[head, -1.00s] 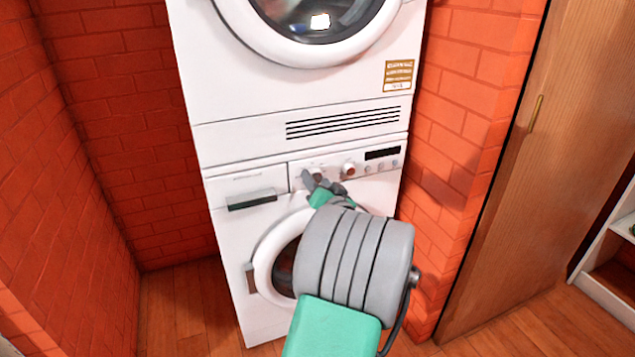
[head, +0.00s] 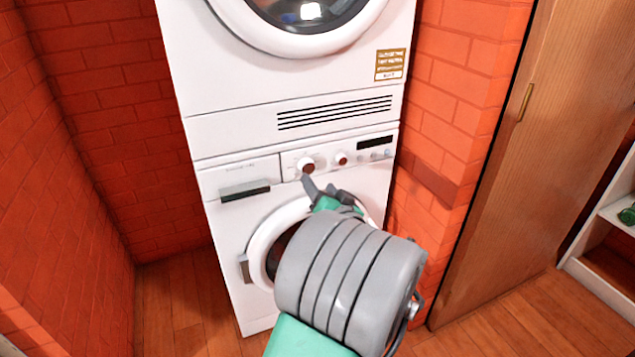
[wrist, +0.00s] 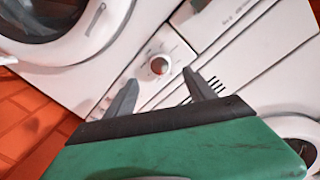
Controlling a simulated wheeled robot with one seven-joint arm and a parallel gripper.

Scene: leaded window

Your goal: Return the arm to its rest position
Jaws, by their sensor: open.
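My gripper (head: 322,190) is open and empty in front of the lower white machine, just below its control panel. In the wrist view the two grey fingers of my gripper (wrist: 163,93) stand apart, with a round knob (wrist: 159,65) seen beyond and between them. In the head view that panel carries a left knob (head: 306,165) and a right knob (head: 341,159). The fingers look apart from the left knob. My grey and green arm hides part of the lower round door (head: 262,255).
A second white machine (head: 230,110) is stacked on the lower one (head: 225,290). Red brick walls (head: 70,150) stand on both sides. A wooden door (head: 500,170) and a white shelf (head: 600,250) are at the right. Wooden floor (head: 170,310) is bare at the left.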

